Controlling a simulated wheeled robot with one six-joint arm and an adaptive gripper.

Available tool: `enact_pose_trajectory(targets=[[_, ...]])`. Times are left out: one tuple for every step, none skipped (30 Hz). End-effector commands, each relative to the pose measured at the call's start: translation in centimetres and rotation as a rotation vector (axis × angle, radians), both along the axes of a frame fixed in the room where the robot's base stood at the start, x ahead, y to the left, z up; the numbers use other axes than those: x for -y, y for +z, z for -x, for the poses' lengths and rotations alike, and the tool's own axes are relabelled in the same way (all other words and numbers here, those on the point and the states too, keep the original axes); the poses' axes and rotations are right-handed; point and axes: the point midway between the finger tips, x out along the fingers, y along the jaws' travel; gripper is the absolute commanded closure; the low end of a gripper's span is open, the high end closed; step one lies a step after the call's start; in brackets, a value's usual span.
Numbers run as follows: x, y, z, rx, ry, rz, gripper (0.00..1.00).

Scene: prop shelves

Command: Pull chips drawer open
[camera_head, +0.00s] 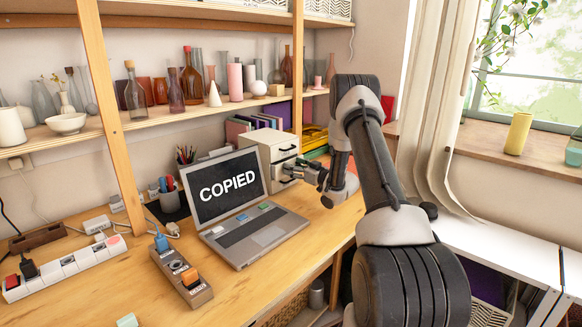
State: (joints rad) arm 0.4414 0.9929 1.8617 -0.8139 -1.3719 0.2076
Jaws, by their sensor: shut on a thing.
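A small cream drawer unit (254,143) stands on the wooden desk behind and right of the laptop. Its upper drawer (281,148) is closed and has a dark handle. My gripper (291,171) is at the front of the lower drawer, shut on what appears to be its handle. The fingers and my wrist cover much of that drawer front. I cannot read any label marking the chips drawer, nor tell whether the lower drawer is slightly out.
An open laptop (243,206) reading "COPIED" sits left of my gripper. Power strips (68,266) and a block with plugs (181,276) lie on the desk. Shelves with bottles (192,80) are above. A curtain (436,110) and window sill are at right.

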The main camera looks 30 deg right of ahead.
Motion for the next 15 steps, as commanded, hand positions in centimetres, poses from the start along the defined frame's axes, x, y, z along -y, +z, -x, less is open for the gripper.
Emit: enact_pose_trajectory(targets=[[0.9,-0.1,1.4,-0.005,-0.01,0.002,0.87],[1.3,-0.2,2.3,-0.005,-0.011,0.001,0.95],[1.7,-0.2,3.5,-0.006,-0.011,0.002,1.0],[2.0,-0.1,4.3,-0.005,-0.011,0.002,1.0],[2.3,-0.2,5.2,-0.006,-0.012,0.001,1.0],[2.7,-0.2,6.3,-0.005,-0.011,0.002,1.0],[3.0,-0.2,7.1,-0.005,-0.012,0.002,1.0],[3.2,-0.2,7.8,-0.006,-0.011,0.001,1.0],[3.6,-0.2,8.7,-0.005,-0.011,0.002,1.0],[3.7,-0.2,9.3,-0.005,-0.009,0.002,1.0],[3.9,-0.2,9.9,-0.005,-0.01,0.002,1.0],[4.1,-0.2,10.4,-0.005,-0.009,0.002,1.0],[4.2,-0.2,10.8,-0.005,-0.008,0.001,1.0],[4.2,-0.2,11.1,-0.005,-0.007,0.001,1.0],[4.3,-0.2,11.4,-0.004,-0.007,0.0,1.0]])
